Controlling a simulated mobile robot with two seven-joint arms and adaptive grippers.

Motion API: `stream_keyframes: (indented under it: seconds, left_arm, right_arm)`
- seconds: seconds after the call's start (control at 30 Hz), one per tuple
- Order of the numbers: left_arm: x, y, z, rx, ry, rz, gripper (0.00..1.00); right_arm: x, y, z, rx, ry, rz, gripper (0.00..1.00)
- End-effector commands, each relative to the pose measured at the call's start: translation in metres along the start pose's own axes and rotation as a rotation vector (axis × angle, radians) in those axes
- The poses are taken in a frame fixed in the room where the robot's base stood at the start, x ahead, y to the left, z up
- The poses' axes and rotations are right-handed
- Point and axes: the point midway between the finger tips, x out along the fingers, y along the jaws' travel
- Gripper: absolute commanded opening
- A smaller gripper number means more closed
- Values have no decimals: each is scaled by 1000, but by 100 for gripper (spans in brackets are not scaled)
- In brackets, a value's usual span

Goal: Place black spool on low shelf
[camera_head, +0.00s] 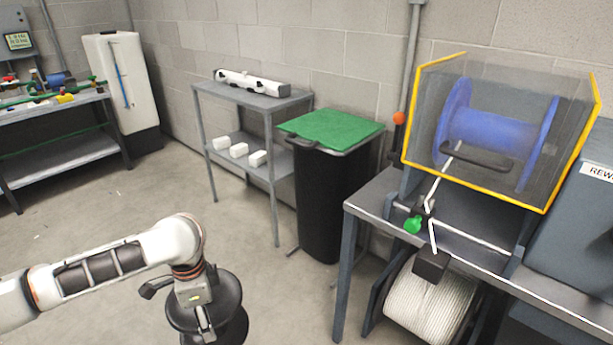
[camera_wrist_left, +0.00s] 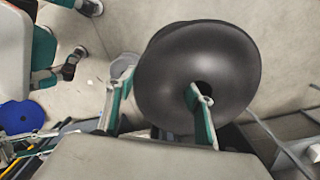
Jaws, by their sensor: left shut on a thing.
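The black spool (camera_head: 231,296) is in my left gripper (camera_head: 205,318), low in the head view, above the floor. In the left wrist view the black spool (camera_wrist_left: 225,75) shows its round, smooth flange and a dark centre hole. My left gripper (camera_wrist_left: 158,82) is shut on it: one finger is at the hole, the other beside the rim. A grey stand (camera_head: 255,95) has a low shelf (camera_head: 226,165) with several white boxes on it. The spool is apart from it, nearer to me. My right gripper is not in view.
A black bin with a green lid (camera_head: 335,130) stands right of the stand. A bench (camera_head: 372,207) at right holds a blue reel (camera_head: 500,135) under a yellow-edged clear guard; a white cable reel (camera_head: 425,300) is below. A workbench (camera_head: 70,152) stands far left. Floor between is clear.

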Motion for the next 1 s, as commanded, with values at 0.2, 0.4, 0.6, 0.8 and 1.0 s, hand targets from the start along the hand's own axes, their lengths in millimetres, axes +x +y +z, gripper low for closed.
stream_keyframes:
  seconds: [0.2,0.4,0.6,0.8,1.0]
  left_arm:
    - [-75,9,2,-298,7,-12,1]
    - [-131,24,10,-585,8,-11,1]
    - [-180,43,23,-871,7,-8,1]
    - [-211,58,34,-1091,6,-4,1]
    - [-223,65,40,-1192,3,-2,1]
  right_arm:
    - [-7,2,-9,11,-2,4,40]
    - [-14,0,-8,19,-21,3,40]
    - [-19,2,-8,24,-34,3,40]
    - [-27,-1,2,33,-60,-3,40]
    - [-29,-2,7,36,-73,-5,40]
